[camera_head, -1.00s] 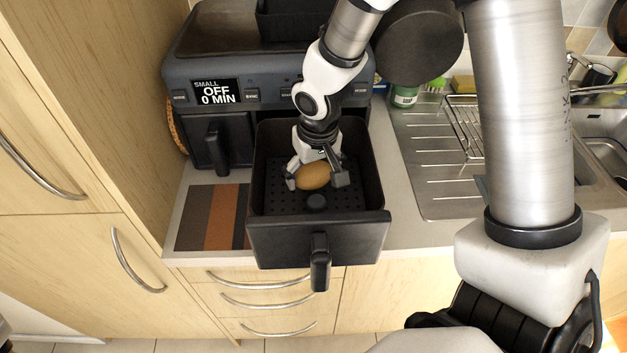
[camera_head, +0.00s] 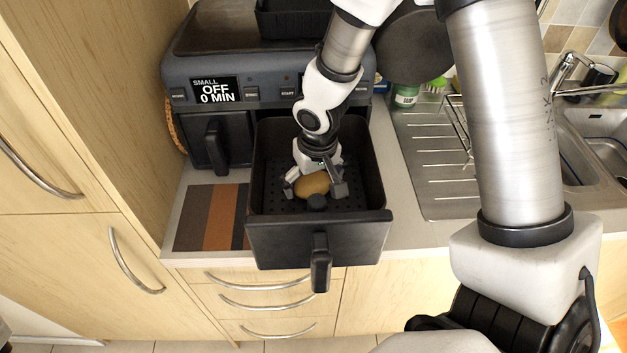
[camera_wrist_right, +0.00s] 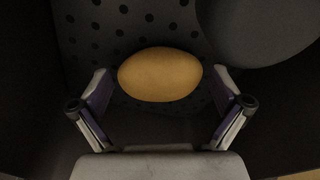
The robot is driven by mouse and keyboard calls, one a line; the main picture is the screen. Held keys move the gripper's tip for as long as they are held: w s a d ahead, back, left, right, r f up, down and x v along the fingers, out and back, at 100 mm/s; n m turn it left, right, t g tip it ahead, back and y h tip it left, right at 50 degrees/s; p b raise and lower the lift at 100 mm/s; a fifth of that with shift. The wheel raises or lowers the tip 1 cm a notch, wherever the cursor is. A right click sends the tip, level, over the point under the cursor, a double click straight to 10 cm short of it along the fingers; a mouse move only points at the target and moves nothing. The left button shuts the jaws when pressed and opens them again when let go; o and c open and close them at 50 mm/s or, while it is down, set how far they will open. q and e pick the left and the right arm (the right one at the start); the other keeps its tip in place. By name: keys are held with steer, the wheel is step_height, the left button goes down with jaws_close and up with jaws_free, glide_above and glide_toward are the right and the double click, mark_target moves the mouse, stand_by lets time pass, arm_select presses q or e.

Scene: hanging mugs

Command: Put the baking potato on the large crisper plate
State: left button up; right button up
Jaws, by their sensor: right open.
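The baking potato (camera_head: 312,184) is a smooth tan oval inside the pulled-out fryer drawer. The large crisper plate (camera_head: 284,193) is the dark perforated floor of that drawer. My right gripper (camera_head: 316,190) is down inside the drawer with its fingers on either side of the potato. In the right wrist view the potato (camera_wrist_right: 160,74) lies just ahead of and between the spread fingers (camera_wrist_right: 165,105), with gaps at both sides. The perforated plate (camera_wrist_right: 95,30) shows beneath it. Whether the potato rests on the plate is hard to tell. The left gripper is not in view.
The drawer walls (camera_head: 376,180) stand close around my gripper. The air fryer (camera_head: 260,55) is behind, with a closed small drawer (camera_head: 222,142). A striped mat (camera_head: 210,217) lies at left, a sink drainer (camera_head: 430,165) at right. A green-lidded jar (camera_head: 405,96) stands behind.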

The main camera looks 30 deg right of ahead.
mark_target(316, 184)
step_height(316, 184, up, 12)
steer(key=s+p, duration=0.1)
steer(key=shift+s, duration=0.15)
